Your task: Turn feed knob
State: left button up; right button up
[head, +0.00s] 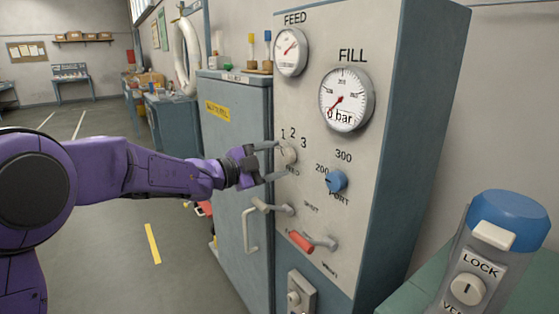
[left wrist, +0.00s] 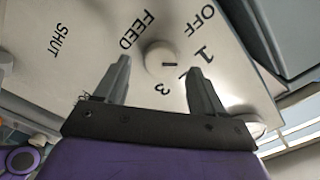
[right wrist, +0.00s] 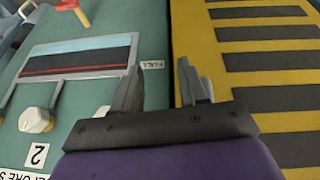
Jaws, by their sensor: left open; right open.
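The feed knob (head: 288,155) is a small pale round knob on the light panel, with 1, 2, 3 printed above it. In the left wrist view the feed knob (left wrist: 161,59) sits just beyond and between my fingertips, its dark mark near the 1 side. My left gripper (head: 272,162) is open with its fingers pointing at the panel around the knob; contact is not clear. My left gripper also shows open in the left wrist view (left wrist: 160,75). My right gripper (right wrist: 160,75) is open and empty over a green surface with a yellow and black striped area.
FEED (head: 291,52) and FILL (head: 346,98) gauges are above. A blue-capped LOCK device (head: 468,288) stands at the right.

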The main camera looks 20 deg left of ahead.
pick_arm(q)
jog(key=v, duration=0.8)
jog(key=shift+s+a+b, duration=0.2)
jog(key=shift+s+b, duration=0.05)
jog(key=shift+b, duration=0.2)
